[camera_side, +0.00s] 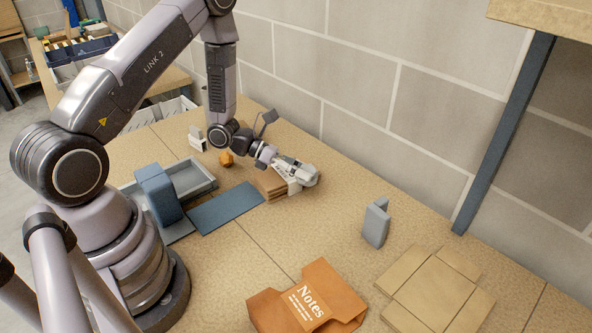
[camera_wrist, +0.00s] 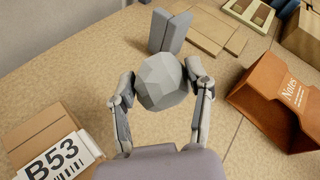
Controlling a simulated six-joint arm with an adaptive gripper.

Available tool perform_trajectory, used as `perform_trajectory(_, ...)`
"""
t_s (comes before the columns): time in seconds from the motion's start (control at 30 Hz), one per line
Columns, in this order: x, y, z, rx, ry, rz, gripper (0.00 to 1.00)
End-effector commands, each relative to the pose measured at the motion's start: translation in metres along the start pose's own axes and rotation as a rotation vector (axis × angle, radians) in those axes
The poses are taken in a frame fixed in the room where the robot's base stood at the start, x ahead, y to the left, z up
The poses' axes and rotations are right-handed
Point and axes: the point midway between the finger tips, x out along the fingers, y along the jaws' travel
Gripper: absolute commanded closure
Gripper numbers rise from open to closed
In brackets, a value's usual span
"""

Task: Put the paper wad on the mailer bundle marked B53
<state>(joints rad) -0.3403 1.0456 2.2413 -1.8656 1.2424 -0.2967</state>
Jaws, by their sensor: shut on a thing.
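The paper wad (camera_wrist: 165,82) is a pale grey faceted ball, held between the two fingers of my gripper (camera_wrist: 161,90). In the side view the wad (camera_side: 309,176) shows at the end of my gripper (camera_side: 299,173). The mailer bundle (camera_wrist: 40,132) is a brown stack with a white label reading B53, at the lower left of the wrist view. In the side view the bundle (camera_side: 268,184) lies just left of the wad, partly hidden by my gripper. The wad is beside the bundle in both views; its exact height above the table is hard to tell.
A blue mat (camera_side: 225,207), a grey tray (camera_side: 196,178) and a blue block (camera_side: 158,194) lie left of the bundle. An orange faceted object (camera_side: 226,158) sits behind. A grey upright piece (camera_side: 376,224), tan flat pieces (camera_side: 435,283) and an orange Notes folder (camera_side: 338,291) stand rightward.

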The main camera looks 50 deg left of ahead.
Motion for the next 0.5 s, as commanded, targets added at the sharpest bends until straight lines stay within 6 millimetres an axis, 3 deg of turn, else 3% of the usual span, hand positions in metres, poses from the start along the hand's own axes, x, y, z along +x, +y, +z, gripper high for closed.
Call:
perform_trajectory(0.1, -0.031, 0.042, 0.017, -0.058, -0.071, 0.147, 0.67)
perform_trajectory(0.3, -0.071, 0.085, 0.032, -0.129, -0.154, 0.306, 0.67)
perform_trajectory(0.5, -0.074, 0.105, 0.015, -0.153, -0.174, 0.346, 0.67)
